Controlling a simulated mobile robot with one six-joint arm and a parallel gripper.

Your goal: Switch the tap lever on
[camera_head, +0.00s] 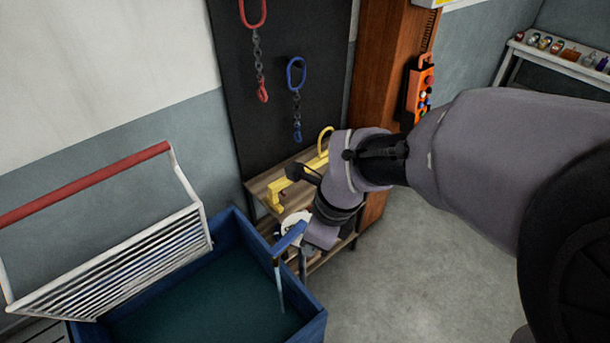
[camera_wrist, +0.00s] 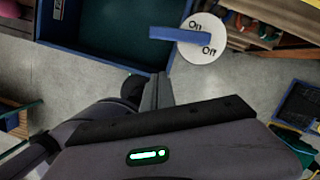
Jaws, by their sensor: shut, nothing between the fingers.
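The tap's blue lever (camera_wrist: 180,34) lies across a round white plate (camera_wrist: 205,52) marked On and Off in the wrist view. Its right end sits between the two words and its other end points left over the tank edge. In the head view the blue bar (camera_head: 290,237) and part of the white plate (camera_head: 292,219) show beside my wrist, which hides the rest. My gripper (camera_wrist: 159,82) is shut and empty, below the lever in the wrist view, with floor showing between them. A thin pale upright strip hangs below the bar; I cannot tell whether it is water.
A blue tank (camera_head: 316,325) with dark water and a white rack (camera_head: 160,250) with a red bar stand at the left. A wooden shelf (camera_head: 262,182) holds a yellow metal piece (camera_head: 275,196). An orange control box (camera_head: 421,88) hangs on a pillar. Floor at the right is clear.

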